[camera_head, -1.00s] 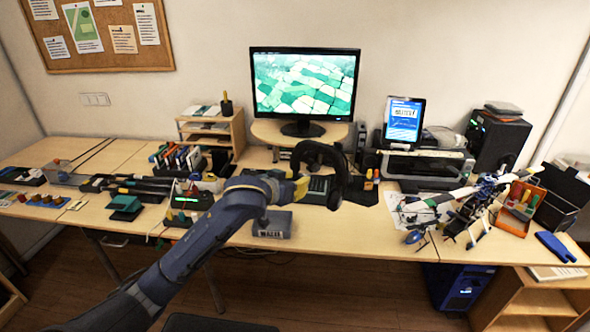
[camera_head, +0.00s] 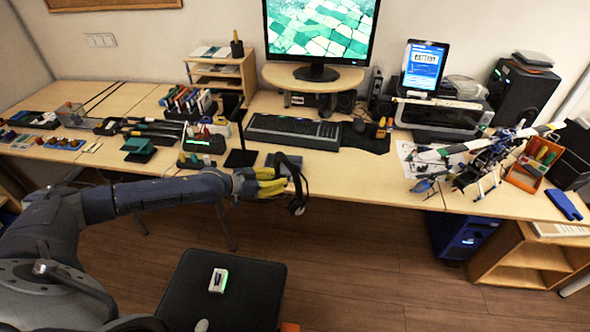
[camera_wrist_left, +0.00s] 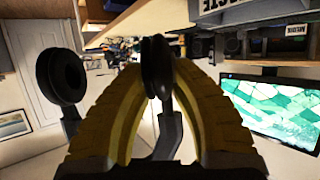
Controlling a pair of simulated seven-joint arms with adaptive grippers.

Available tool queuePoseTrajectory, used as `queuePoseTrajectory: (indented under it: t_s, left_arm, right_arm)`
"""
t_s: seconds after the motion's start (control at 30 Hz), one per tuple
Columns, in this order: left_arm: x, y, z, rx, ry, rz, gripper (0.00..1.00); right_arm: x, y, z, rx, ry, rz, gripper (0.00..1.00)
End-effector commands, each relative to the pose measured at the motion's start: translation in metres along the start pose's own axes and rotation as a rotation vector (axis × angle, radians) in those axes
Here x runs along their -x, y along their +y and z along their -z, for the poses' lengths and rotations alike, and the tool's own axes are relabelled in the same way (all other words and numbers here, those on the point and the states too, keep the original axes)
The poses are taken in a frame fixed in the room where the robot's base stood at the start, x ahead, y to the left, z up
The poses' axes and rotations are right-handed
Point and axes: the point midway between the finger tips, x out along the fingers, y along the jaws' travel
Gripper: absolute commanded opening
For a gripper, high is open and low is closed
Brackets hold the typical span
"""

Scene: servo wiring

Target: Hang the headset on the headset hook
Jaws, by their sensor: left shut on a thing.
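My left gripper (camera_head: 275,183), with yellow fingers, is shut on the black headset (camera_head: 297,190). It holds the headset in the air in front of the desk's front edge, to the right of the fingers in the head view. In the left wrist view, part of the headset (camera_wrist_left: 157,68) lies between the yellow fingers, and a round ear cup (camera_wrist_left: 62,77) hangs to the left. A thin dark upright stand (camera_head: 241,140) with a flat base stands on the desk behind the gripper; I cannot tell whether it is the headset hook. My right gripper is not in view.
A grey box (camera_head: 271,159) lies near the desk edge behind the headset. A keyboard (camera_head: 295,131), a monitor (camera_head: 318,35) and a printer (camera_head: 440,120) stand farther back. A model helicopter (camera_head: 478,165) is at the right. Open floor lies in front of the desk.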

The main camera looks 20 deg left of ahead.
Motion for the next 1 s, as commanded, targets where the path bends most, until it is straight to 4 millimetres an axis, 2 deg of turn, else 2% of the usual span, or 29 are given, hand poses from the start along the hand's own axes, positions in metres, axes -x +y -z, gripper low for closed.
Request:
queuePoseTrajectory:
  t_s: [0.03,0.2,0.43,0.5,0.7,1.0]
  left_arm:
    - [0.009,-0.016,-0.01,0.003,-0.003,0.021,0.0]
    - [0.037,-0.062,-0.036,0.037,0.0,0.099,0.0]
    - [0.072,-0.13,-0.056,0.102,0.005,0.245,0.0]
    - [0.082,-0.151,-0.058,0.123,0.006,0.296,0.0]
    - [0.102,-0.198,-0.056,0.171,0.009,0.413,0.0]
    - [0.122,-0.242,-0.045,0.219,0.011,0.528,0.0]
  right_arm:
    - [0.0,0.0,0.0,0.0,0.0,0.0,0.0]
    - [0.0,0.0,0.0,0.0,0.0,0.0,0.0]
    - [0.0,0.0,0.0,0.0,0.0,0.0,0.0]
    - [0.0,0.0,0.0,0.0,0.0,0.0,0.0]
    - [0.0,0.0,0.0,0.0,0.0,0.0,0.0]
    - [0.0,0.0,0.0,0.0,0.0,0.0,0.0]
